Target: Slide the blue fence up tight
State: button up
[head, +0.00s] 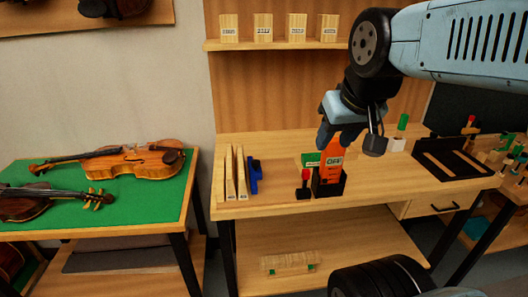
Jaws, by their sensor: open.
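The blue fence (254,176) stands on the bench top toward its left end. It is just right of several upright thin wooden pieces (235,172); I cannot tell whether it touches the nearest one. My gripper (350,141) is open, its fingers pointing down, well to the right of the fence and higher in the picture. Nothing shows between the fingers.
The orange block stands in a black holder (329,187). A small red-topped black item (304,186) and a green piece (311,159) are close by. A black rack (450,166) is at right. A shelf (280,45) hangs behind. A green-topped table (130,199) with violins is left.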

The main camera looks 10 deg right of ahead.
aim_at(255, 168)
jog(key=z, duration=0.65)
jog(key=k, duration=1)
jog(key=u, duration=1)
jog(key=i, duration=1)
jog(key=u, duration=0.05)
